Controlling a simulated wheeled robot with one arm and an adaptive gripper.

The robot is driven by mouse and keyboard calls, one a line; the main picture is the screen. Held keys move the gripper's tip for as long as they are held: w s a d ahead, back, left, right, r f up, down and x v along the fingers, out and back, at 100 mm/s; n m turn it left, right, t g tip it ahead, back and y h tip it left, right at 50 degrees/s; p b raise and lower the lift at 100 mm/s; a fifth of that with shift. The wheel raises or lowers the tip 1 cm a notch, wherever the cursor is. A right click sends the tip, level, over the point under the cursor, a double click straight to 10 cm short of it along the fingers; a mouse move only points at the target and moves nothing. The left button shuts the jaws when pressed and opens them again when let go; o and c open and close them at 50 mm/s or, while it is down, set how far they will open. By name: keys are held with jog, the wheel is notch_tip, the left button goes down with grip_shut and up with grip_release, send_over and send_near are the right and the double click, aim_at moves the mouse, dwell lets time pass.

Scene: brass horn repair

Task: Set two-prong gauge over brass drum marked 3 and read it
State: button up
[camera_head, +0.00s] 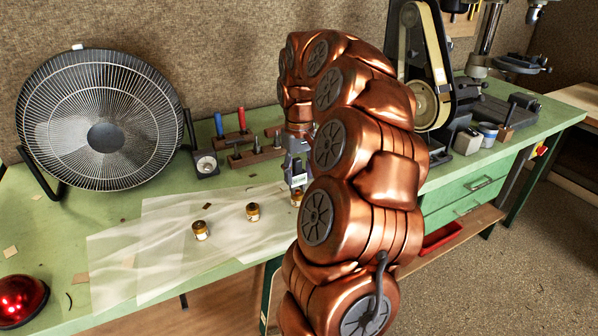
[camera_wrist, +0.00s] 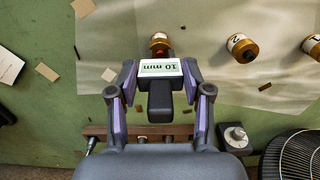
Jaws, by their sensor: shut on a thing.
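The label also shows small in the head view (camera_head: 299,180). Just beyond the gauge is a brass drum (camera_wrist: 158,44), partly hidden by it; this drum is the rightmost in the head view (camera_head: 296,199). Its number is not readable. The prongs are hidden, so I cannot tell whether they touch or straddle it. A middle drum (camera_wrist: 241,47) has a dark mark, seemingly 2. Another drum (camera_wrist: 313,45) stands beyond it.
The drums stand on a pale translucent sheet (camera_head: 150,255) on the green bench. A black fan (camera_head: 105,135) stands at the left, a red dome (camera_head: 20,298) at front left. A wooden rack with tools (camera_head: 255,155) and a small dial block (camera_head: 205,164) are behind.

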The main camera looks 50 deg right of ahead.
jog(key=shift+f, duration=0.45)
jog(key=shift+r, duration=0.15)
dwell(1.0)
jog(key=shift+r+p, duration=0.65)
jog(key=shift+r, duration=1.75)
